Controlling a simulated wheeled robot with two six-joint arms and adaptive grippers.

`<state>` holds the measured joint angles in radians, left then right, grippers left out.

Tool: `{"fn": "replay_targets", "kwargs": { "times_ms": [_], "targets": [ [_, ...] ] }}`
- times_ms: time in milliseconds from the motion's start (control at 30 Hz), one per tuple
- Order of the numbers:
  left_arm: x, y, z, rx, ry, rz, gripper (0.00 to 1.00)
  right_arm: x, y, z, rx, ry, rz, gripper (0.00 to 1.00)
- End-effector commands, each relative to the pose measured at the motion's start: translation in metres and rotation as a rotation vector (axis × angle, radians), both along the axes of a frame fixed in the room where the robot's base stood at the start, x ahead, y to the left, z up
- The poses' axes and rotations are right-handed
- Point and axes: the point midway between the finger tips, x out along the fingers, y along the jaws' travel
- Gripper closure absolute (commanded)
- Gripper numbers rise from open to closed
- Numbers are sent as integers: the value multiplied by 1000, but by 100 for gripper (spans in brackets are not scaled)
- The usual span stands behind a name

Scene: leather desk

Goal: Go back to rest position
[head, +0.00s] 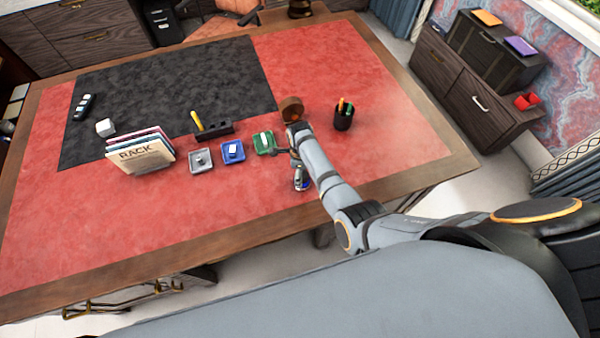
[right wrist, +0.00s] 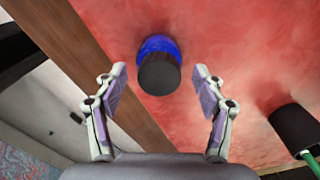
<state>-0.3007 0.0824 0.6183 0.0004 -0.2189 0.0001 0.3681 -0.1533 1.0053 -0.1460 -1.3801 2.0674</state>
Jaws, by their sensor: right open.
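My right arm reaches in from the right in the head view, over the front right of the red desk top. My right gripper (right wrist: 160,74) is open in the right wrist view, its two fingers spread wide. A short black cylinder with a blue band (right wrist: 158,72) lies between and beyond the fingertips, with a gap on each side. In the head view a small blue and dark shape (head: 300,184) shows below my right wrist, partly mixed with the gripper there. My left gripper is not in view.
A black pen cup (head: 343,119) stands right of my wrist. Green (head: 261,150), blue (head: 228,159) and grey (head: 194,167) small trays lie to its left, before a dark holder (head: 212,132). Books (head: 140,158) stand farther left. The red front left is clear.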

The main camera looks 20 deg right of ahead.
Motion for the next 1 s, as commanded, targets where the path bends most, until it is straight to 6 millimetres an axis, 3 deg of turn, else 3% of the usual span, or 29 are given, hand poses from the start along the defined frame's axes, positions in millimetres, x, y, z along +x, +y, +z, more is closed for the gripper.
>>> {"fn": "replay_targets", "kwargs": {
  "times_ms": [200, 400, 833, 933, 1000],
  "targets": [
    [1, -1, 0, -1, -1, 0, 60, 0, 1, 41, 1, -3, -2, 30],
    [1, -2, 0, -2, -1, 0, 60, 0, 0, 64, 2, -1, 0, 30],
    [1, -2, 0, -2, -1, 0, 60, -3, -3, 65, -1, -3, 23, 30],
    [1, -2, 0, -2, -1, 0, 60, -20, -22, 62, -12, -26, 167, 30],
    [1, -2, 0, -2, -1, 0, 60, -41, -42, 62, -33, -55, 360, 30]
  ]
}}
